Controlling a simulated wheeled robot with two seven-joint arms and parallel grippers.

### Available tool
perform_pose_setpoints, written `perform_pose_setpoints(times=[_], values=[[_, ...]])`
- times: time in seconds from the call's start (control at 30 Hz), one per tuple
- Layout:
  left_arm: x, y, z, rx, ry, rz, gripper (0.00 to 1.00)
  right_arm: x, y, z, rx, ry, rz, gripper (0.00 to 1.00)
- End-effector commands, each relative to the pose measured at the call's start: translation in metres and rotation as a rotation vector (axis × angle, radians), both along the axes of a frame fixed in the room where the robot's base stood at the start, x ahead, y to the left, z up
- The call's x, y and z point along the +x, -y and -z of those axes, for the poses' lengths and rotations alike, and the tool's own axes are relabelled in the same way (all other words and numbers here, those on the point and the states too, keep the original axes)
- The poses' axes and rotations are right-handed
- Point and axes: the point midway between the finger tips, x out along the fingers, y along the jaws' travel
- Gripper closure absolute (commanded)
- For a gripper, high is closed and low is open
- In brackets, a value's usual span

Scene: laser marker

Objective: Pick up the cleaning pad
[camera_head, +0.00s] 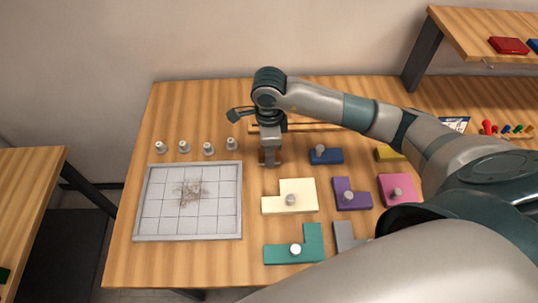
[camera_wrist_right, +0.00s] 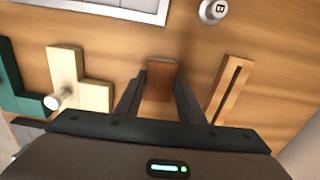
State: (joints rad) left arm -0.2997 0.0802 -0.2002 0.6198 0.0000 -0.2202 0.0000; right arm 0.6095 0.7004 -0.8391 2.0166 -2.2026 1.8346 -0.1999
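The brown block that appears to be the cleaning pad (camera_wrist_right: 161,81) sits between the two fingers of my right gripper (camera_wrist_right: 160,92) in the right wrist view. The fingers stand apart, one on each side of it. I cannot tell whether they press on it. In the head view my right gripper (camera_head: 270,160) points down at the table's middle, right of the white-framed grid board (camera_head: 220,222). The pad is mostly hidden by the gripper there. The board has a brown smudge (camera_head: 192,192) in its upper middle. My left gripper is not in view.
Cream (camera_head: 304,187), blue (camera_head: 329,157), purple (camera_head: 343,187), pink (camera_head: 384,184) and teal (camera_head: 313,240) knobbed blocks lie near the gripper. Several white knobs (camera_head: 208,149) line the board's back edge. A slotted wooden bar (camera_wrist_right: 229,89) lies close to the right finger.

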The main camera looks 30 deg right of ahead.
Motion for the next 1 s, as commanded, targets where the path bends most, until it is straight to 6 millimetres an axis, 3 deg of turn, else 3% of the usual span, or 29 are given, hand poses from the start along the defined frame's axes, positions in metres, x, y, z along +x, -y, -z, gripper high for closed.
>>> perform_pose_setpoints(times=[0.47, 0.73, 1.0], values=[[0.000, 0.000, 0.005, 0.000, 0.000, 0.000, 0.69, 0.001, 0.000, -0.006, 0.002, 0.003, 0.000, 0.88], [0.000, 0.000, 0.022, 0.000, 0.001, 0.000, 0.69, 0.002, 0.000, -0.037, 0.000, 0.007, -0.001, 0.88], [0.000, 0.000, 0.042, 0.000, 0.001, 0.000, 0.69, -0.041, 0.032, -0.068, -0.003, 0.005, -0.001, 0.88]])
